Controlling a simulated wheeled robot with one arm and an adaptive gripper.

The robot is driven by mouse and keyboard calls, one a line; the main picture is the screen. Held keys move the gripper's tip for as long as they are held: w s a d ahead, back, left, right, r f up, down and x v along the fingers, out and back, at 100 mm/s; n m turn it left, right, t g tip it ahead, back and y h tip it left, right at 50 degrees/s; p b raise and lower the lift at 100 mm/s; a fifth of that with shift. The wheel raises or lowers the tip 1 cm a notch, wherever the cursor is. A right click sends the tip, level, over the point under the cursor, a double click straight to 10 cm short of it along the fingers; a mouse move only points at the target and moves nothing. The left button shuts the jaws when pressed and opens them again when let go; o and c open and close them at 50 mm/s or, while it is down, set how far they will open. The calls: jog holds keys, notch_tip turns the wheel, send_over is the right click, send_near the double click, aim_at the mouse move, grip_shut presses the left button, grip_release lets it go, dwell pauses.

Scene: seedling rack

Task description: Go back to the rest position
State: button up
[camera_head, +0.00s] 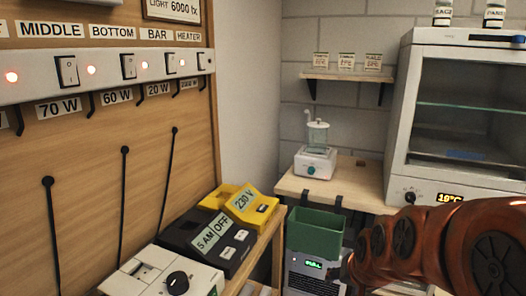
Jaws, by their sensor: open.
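My orange arm (430,245) reaches in from the lower right edge. My gripper (346,268) shows only as a small dark part at the arm's far left end, in front of the grey unit with a green display. It is open, and I see nothing held in it. Its fingers are mostly hidden by the arm or too small to make out.
A wooden panel with a switch strip (110,75) fills the left. Yellow and black boxes (210,240) stand on a ledge below it. A green bin (315,232) hangs from a wooden bench (330,190). A glass-fronted cabinet (400,110) stands close behind my arm.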

jog(key=s+r+n+g+p, duration=0.1)
jog(key=s+r+g+p, duration=0.3)
jog(key=s, duration=0.9)
jog(key=s+r+n+g+p, duration=0.2)
jog(key=s+r+g+p, duration=0.1)
jog(key=s, duration=1)
jog(key=shift+s+r+g+h+p, duration=0.3)
jog(key=shift+s+r+g+p, duration=0.15)
jog(key=shift+p, duration=0.55)
